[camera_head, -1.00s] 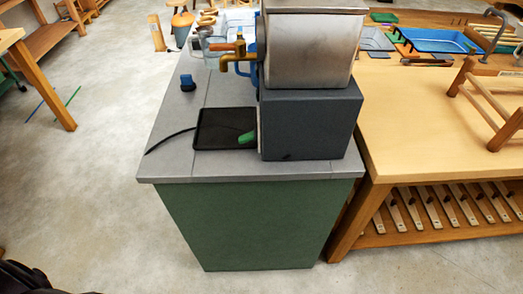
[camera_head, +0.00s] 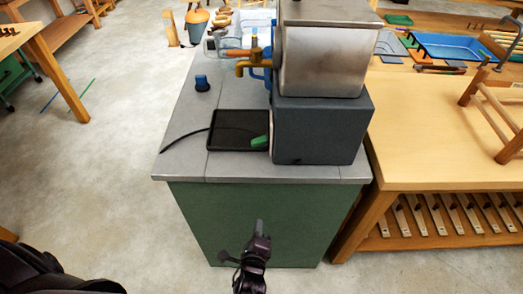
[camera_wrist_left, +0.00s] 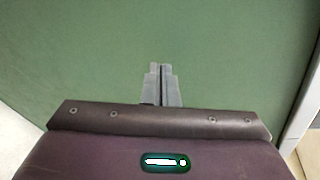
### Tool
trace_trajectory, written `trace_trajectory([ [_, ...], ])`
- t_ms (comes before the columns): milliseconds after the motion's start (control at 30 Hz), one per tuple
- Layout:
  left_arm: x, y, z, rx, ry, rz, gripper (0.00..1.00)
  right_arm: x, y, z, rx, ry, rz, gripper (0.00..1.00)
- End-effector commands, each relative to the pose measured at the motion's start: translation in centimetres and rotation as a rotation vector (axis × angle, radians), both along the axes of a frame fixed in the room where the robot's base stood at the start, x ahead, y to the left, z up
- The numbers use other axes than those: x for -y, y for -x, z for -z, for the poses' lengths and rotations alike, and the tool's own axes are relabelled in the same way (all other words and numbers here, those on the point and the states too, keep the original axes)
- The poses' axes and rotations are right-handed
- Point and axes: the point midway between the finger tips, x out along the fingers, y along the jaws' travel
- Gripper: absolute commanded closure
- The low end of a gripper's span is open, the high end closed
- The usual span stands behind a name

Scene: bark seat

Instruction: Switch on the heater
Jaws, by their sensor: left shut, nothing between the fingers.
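The heater seems to be the steel tank (camera_head: 322,60) on a dark grey box (camera_head: 322,130), standing on the grey-topped counter (camera_head: 190,164). A brass tap (camera_head: 252,62) sticks out from the tank's left. A small green piece (camera_head: 261,141) shows at the box's left side, above the black tray; I cannot tell whether it is the switch. My left gripper (camera_head: 259,225) is low in front of the green cabinet front (camera_head: 205,205), below the counter top. In the left wrist view its fingers (camera_wrist_left: 161,70) are together and empty, facing the green panel. My right gripper is not in view.
A black tray (camera_head: 225,130) with a dark cable lies left of the box. A blue knob-like piece (camera_head: 201,83) stands on the counter. A wooden bench (camera_head: 430,140) adjoins on the right, with a wooden frame (camera_head: 495,105) on it.

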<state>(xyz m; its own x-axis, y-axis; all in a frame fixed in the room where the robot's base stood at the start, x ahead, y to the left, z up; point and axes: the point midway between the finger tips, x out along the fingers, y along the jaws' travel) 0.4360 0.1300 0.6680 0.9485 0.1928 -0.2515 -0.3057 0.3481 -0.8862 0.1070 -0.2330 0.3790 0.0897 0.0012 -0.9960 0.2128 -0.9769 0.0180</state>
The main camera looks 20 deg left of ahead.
Motion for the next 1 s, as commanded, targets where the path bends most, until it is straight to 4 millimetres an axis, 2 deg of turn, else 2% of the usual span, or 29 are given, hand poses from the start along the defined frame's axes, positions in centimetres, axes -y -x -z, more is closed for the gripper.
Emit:
trace_trajectory([
  [33, 1.0, -1.0, -4.5, 0.073, -0.122, 0.005, 1.00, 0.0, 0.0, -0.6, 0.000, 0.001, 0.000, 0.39],
  [100, 1.6, -1.5, -9.5, 0.148, -0.299, -0.013, 1.00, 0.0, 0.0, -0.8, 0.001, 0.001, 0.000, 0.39],
  [200, 2.1, -1.4, -15.1, 0.212, -0.504, -0.065, 1.00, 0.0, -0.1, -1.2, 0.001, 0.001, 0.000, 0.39],
  [333, 2.2, -0.8, -19.6, 0.239, -0.678, -0.134, 1.00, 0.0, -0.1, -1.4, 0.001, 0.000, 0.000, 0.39],
  [400, 2.1, -0.5, -20.9, 0.242, -0.729, -0.158, 1.00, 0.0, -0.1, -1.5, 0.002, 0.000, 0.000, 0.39],
  [500, 2.1, -0.3, -21.6, 0.241, -0.764, -0.173, 1.00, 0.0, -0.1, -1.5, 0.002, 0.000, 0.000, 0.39],
  [833, 2.0, -0.4, -21.6, 0.239, -0.768, -0.174, 1.00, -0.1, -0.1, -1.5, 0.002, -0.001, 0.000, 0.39],
  [1000, 1.4, -1.9, -22.1, 0.242, -0.769, -0.175, 1.00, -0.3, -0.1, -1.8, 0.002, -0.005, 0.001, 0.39],
])
